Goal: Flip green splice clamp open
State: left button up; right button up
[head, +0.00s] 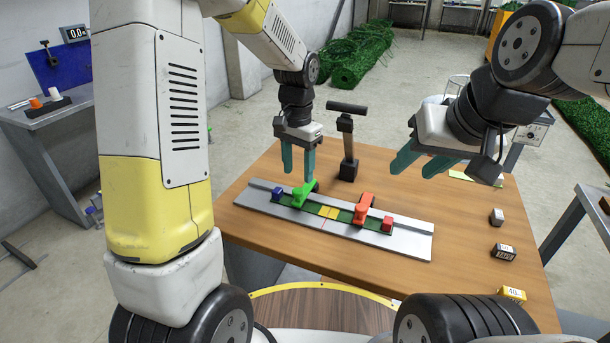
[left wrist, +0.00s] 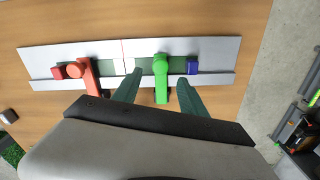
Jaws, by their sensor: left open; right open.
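The green splice clamp (head: 303,194) sits on the grey metal rail (head: 408,240) on the wooden table, left of the rail's middle. In the left wrist view the green clamp (left wrist: 161,75) lies between the fingertips, with its arm along the rail's width. My left gripper (head: 299,178) is open just above and behind the green clamp, and its teal fingers (left wrist: 158,92) stand either side of it; contact cannot be told. My right gripper (head: 420,165) is open and empty above the table's right back part, away from the rail.
Small blocks (head: 503,252) line the table's right side.

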aim_at(298, 190)
pick_arm(q)
notch_tip(298, 190, down, 7)
jog(key=shift+f, duration=0.15)
jog(key=shift+c, duration=0.2)
grip_shut()
dwell(1.4)
